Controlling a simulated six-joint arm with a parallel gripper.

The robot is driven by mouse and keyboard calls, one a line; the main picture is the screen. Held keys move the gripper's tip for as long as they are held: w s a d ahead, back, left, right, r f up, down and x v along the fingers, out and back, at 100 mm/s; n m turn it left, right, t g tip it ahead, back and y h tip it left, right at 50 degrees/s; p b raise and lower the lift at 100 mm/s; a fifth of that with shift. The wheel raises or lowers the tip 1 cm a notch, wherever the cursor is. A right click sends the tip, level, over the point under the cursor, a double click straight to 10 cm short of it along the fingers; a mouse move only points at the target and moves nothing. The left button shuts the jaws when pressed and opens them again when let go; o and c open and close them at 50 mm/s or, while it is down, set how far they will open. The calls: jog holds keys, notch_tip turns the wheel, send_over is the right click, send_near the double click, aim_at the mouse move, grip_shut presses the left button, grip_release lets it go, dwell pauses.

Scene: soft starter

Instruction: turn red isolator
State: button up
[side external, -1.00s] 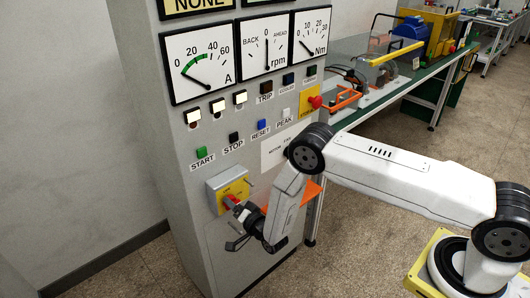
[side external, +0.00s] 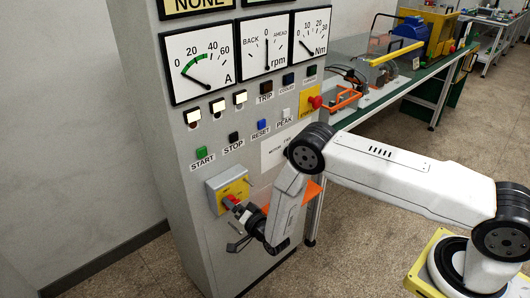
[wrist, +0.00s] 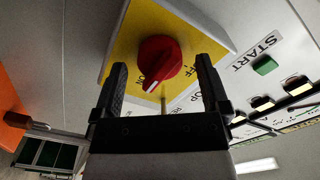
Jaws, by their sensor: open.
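The red isolator knob (wrist: 158,60) sits on a yellow plate (wrist: 190,28) on a grey box. In the wrist view its white pointer mark is toward the "ON" lettering, with "OFF" lettering on the other side. In the side external view the red isolator (side external: 231,201) shows low on the cabinet front, partly hidden by my gripper. My gripper (wrist: 163,75) is open, with one black finger on each side of the knob in the picture. I cannot tell whether either finger touches it. My gripper (side external: 236,222) is close in front of the isolator in the side external view.
The grey cabinet (side external: 190,115) carries a green START button (side external: 201,152), a STOP button (side external: 234,136), a blue RESET button (side external: 262,124) and a red emergency button (side external: 315,102). A green-topped bench (side external: 395,92) stands to the right. Floor left of the cabinet is clear.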

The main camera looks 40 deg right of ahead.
jog(key=s, duration=0.7)
jog(key=shift+s, duration=0.1)
dwell(0.4)
jog(key=d+r+n+g, duration=0.35)
jog(key=r+g, duration=0.35)
jog(key=r, duration=0.4)
jog(key=s+d+r+n+g, duration=0.2)
jog(key=s+r+n+g, duration=0.1)
jog(key=s, duration=0.7)
jog(key=s+d+r+n+g, duration=0.3)
jog(key=s+r+n+g, duration=0.1)
jog(key=s, duration=0.6)
notch_tip(320, 180, up, 2)
jog(key=shift+d+r+g, duration=0.2)
jog(key=shift+d+g, duration=0.1)
jog(key=shift+g, duration=0.4)
jog(key=shift+c, duration=0.2)
